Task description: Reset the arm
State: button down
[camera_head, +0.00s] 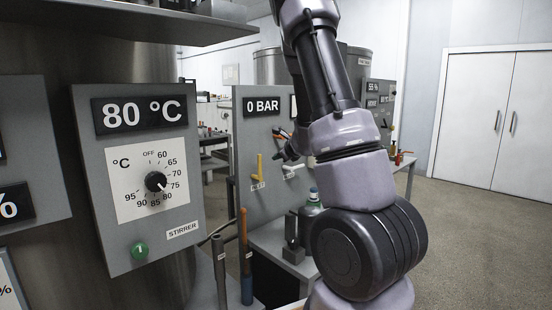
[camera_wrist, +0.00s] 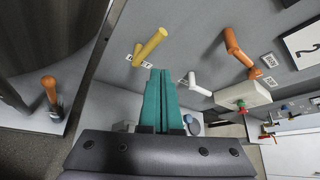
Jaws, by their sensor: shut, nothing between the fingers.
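My gripper (camera_wrist: 161,72) shows in the wrist view as two teal fingers pressed together, with nothing between them. In that view its tips lie just below a yellow lever (camera_wrist: 150,47) and left of a white lever (camera_wrist: 200,86), with no clear contact with either. In the head view my arm (camera_head: 345,150) rises on the right in front of the 0 BAR panel (camera_head: 262,130). The fingers cannot be made out clearly there. The yellow lever (camera_head: 259,167) and white lever (camera_head: 291,170) show on that panel left of my arm.
A closer panel (camera_head: 190,215) reads 80 °C, with a black dial (camera_head: 155,181) and a green button (camera_head: 139,251). In the wrist view, an orange lever (camera_wrist: 237,48) is at the right. Open floor (camera_head: 475,230) lies right of my arm.

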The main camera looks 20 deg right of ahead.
jog(key=s+a+r+n+g+y, duration=0.2)
jog(key=s+a+r+n+y, duration=0.2)
jog(key=s+a+r+n, duration=0.4)
jog(key=s+a+r+n+g+y, duration=0.2)
jog(key=s+a+r+n+y, duration=0.3)
jog(key=s+a, duration=0.45)
jog(key=s+d+r+n+g+h, duration=0.1)
jog(key=s+d+r+n+h, duration=0.1)
jog(key=s+n+h, duration=0.5)
jog(key=s+r+n, duration=0.1)
jog(key=s+n, duration=0.3)
jog(key=s, duration=0.4)
jog(key=shift+s+g+h, duration=0.3)
jog(key=shift+s, duration=0.1)
